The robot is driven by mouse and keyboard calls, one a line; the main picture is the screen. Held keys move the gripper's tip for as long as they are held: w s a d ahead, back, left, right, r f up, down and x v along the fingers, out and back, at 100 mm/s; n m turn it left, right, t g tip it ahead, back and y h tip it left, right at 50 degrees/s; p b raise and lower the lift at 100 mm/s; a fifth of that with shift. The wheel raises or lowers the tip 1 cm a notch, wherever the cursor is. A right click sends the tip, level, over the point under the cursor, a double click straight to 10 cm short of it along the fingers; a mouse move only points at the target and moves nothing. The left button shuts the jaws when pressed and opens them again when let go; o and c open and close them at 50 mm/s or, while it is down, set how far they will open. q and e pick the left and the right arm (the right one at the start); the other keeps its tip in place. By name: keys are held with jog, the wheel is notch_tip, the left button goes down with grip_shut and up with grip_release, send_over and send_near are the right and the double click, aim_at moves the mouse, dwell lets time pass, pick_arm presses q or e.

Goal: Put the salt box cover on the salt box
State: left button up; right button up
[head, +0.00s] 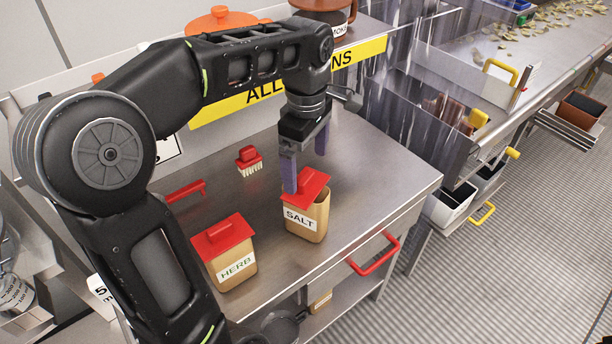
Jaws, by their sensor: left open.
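The salt box (308,226), tan with a white SALT label, stands upright on the steel counter. The red salt box cover (312,184) lies over its top. The cover looks turned askew to the rim, and a dark strip of the box's opening seems to show at the right; I cannot tell how well it is seated. My left gripper (305,172) points down over the cover, with its purple fingers apart, one on each side of the cover's handle. The left finger hides part of the cover. My right gripper is out of view.
A herb box (232,270) with a red cover stands left of the salt box. A red brush (249,161) lies behind. A red drawer handle (373,254) juts from the counter's front. The counter right of the salt box is clear.

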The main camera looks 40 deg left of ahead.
aim_at(306, 177)
pick_arm(q)
notch_tip(306, 177, up, 7)
jog(key=p, duration=0.4)
jog(key=shift+f, duration=0.15)
